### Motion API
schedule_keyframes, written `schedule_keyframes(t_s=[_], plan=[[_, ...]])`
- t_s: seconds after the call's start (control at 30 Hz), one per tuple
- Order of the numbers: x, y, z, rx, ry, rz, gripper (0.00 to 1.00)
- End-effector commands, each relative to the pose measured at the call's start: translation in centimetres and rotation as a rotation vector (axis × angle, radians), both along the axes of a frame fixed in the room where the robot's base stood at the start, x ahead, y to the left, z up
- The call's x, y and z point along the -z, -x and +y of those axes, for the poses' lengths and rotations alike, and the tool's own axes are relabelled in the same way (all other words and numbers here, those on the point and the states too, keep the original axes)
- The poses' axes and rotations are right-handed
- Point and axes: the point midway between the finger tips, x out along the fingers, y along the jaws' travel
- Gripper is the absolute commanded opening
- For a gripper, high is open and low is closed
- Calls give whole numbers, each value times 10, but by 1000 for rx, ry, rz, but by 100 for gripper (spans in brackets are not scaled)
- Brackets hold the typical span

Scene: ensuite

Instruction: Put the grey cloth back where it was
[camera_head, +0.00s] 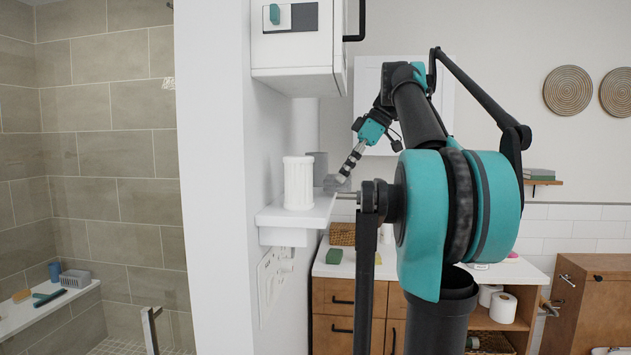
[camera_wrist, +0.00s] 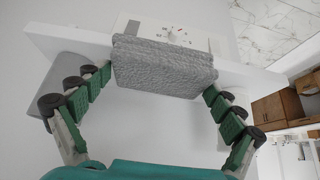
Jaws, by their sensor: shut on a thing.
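The grey cloth (camera_wrist: 163,68) is a thick, rough-textured folded block in the wrist view. My gripper (camera_wrist: 158,84) is shut on it, with one green-padded finger at each end. The cloth is in front of a white shelf (camera_wrist: 255,78) and overlaps its edge; I cannot tell whether it touches the shelf. In the head view my gripper (camera_head: 345,172) is at the far side of the small white wall shelf (camera_head: 285,214), behind a white ribbed container (camera_head: 299,184). The cloth is small there and partly hidden.
A white wall cabinet (camera_head: 297,60) hangs above the shelf. A wooden vanity with a white top (camera_head: 335,268) stands beyond and below. A green block (camera_head: 334,256) and a woven basket (camera_head: 342,234) are on it. A tiled shower with a bench (camera_head: 40,312) is at left.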

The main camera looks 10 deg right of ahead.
Motion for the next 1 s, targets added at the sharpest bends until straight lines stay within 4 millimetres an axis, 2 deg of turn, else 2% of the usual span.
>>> schedule_keyframes(t_s=[0.1,0.37,0.6,0.7,0.9,0.93,1.0], plan=[[0,-7,22,-4,0,0,71],[0,-14,38,-1,1,0,71],[0,-24,71,-4,1,-1,71],[14,-23,67,1,1,0,71],[16,-23,67,1,1,0,71],[16,-23,67,1,1,0,96],[16,-23,67,1,1,0,100]])
